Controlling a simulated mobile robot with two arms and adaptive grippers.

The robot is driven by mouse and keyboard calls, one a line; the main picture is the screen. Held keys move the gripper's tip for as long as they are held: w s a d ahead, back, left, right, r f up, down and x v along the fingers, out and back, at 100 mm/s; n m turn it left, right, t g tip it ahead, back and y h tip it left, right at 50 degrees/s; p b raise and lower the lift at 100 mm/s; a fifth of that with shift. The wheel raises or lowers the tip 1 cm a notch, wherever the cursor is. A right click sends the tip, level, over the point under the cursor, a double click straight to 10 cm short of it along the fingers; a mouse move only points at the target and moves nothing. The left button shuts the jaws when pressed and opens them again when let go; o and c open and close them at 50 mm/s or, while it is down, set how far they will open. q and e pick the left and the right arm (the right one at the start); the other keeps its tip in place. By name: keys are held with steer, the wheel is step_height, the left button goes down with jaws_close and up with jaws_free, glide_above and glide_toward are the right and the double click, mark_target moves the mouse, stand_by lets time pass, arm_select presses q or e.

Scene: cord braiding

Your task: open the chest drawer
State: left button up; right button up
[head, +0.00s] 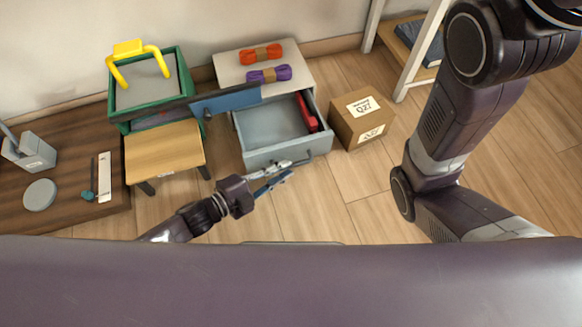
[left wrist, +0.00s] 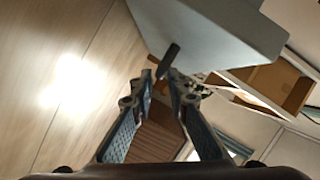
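The chest (head: 228,65) is a light grey box against the wall. Its drawer (head: 268,124) is pulled well out, and a red item (head: 306,112) lies inside along its right wall. My left gripper (head: 289,170) is in front of the drawer front, near its lower edge. In the left wrist view the left fingers (left wrist: 162,82) are apart, with a dark handle (left wrist: 169,60) on the pale drawer front (left wrist: 222,32) just past the tips. I cannot see contact with the handle. My right arm shows at the right, its gripper out of view.
Orange cord (head: 261,54) and purple cord (head: 269,74) lie on the chest top. A cardboard box (head: 362,117) stands right of the drawer. A green-framed box (head: 186,72) and wooden stool (head: 163,150) stand left.

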mark_target(292, 166)
arm_select(q)
steer(key=b+x, duration=0.1)
steer(key=x, duration=0.1)
steer(key=shift+w+d+f, duration=0.15)
steer(key=shift+d+f, duration=0.05)
steer(key=shift+w+d, duration=0.35)
steer(key=shift+d, duration=0.1)
jaws_close()
steer(key=shift+s, duration=0.1)
